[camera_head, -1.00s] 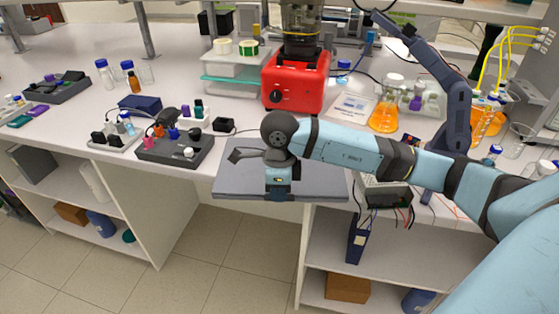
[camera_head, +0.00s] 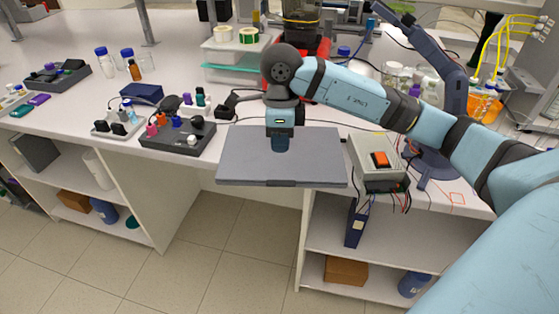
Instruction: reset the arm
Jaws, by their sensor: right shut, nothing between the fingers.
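My right arm comes in from the right across the bench. Its dark round wrist joint hangs over the bench, and my right gripper (camera_head: 280,146) points down in front of the far part of a flat grey closed laptop-like panel (camera_head: 315,168). The gripper is shut and empty. I cannot tell how far its tips are above the panel. My left gripper is not in view.
A grey box with an orange switch (camera_head: 379,159) and loose wires sits right of the panel. A red device (camera_head: 318,50) stands behind my arm, partly hidden. A dark tube rack (camera_head: 178,138) is at left. A dark blue jointed stand (camera_head: 453,95) is behind my forearm.

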